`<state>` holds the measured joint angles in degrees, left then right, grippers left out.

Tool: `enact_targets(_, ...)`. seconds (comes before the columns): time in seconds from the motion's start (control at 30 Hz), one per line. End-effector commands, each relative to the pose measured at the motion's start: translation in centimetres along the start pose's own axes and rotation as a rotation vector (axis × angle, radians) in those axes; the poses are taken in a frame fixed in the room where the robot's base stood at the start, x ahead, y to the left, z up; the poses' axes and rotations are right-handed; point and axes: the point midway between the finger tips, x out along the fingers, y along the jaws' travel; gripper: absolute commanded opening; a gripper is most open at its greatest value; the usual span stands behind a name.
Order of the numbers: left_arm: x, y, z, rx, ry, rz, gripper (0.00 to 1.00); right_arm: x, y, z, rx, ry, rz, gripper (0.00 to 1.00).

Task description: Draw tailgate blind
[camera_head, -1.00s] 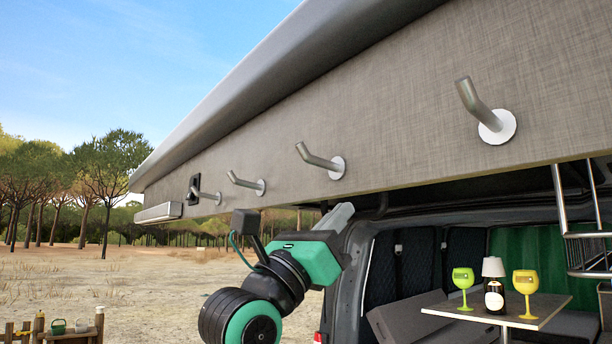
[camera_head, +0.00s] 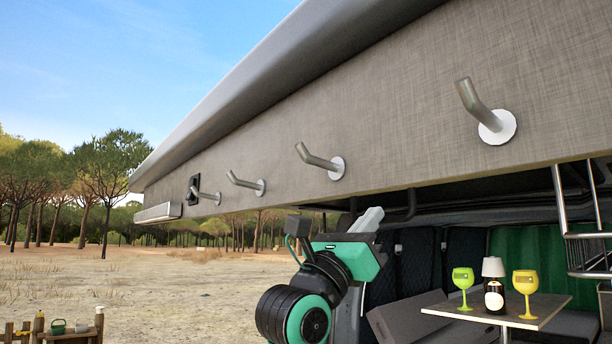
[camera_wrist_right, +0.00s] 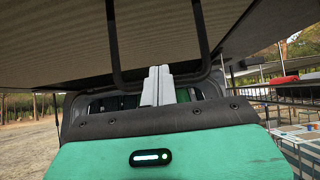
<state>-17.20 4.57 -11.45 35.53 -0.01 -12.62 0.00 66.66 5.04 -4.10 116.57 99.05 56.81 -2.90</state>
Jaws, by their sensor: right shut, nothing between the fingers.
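The raised tailgate (camera_head: 330,130) is a long grey panel running overhead, with several metal hooks on its face. I cannot make out a blind for certain. A dark bent bar (camera_head: 405,207) hangs under the tailgate's lower edge. My right gripper (camera_head: 372,216) is below that edge, in front of the van's opening, with its pale fingers together, pointing up, and empty. In the right wrist view the shut fingers (camera_wrist_right: 157,85) lie between two dark uprights of the bar (camera_wrist_right: 113,45), apart from both as far as I can tell. My left gripper is not in view.
Inside the van a small table (camera_head: 540,305) holds two glasses, a bottle and a lamp. A metal rack (camera_head: 590,240) hangs at the right. Open sandy ground (camera_head: 130,280) lies to the left, with a low wooden stand (camera_head: 60,337) at the lower left.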

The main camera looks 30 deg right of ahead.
Motion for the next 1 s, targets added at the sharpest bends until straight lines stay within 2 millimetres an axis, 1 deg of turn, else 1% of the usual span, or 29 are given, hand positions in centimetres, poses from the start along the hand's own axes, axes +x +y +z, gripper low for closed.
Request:
enact_targets(0.03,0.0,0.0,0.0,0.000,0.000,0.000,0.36,0.3,0.0,-0.4,-0.002,0.005,-0.002,0.00)
enact_targets(0.4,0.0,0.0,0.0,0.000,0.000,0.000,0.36,2.0,0.0,-2.0,-0.002,0.005,0.000,0.00)
enact_targets(0.83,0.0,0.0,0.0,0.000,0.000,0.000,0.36,2.3,0.0,-2.2,-0.002,0.005,0.000,0.00)
enact_targets(1.0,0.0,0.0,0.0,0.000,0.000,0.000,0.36,3.0,0.0,-2.8,-0.003,0.005,-0.001,0.00)
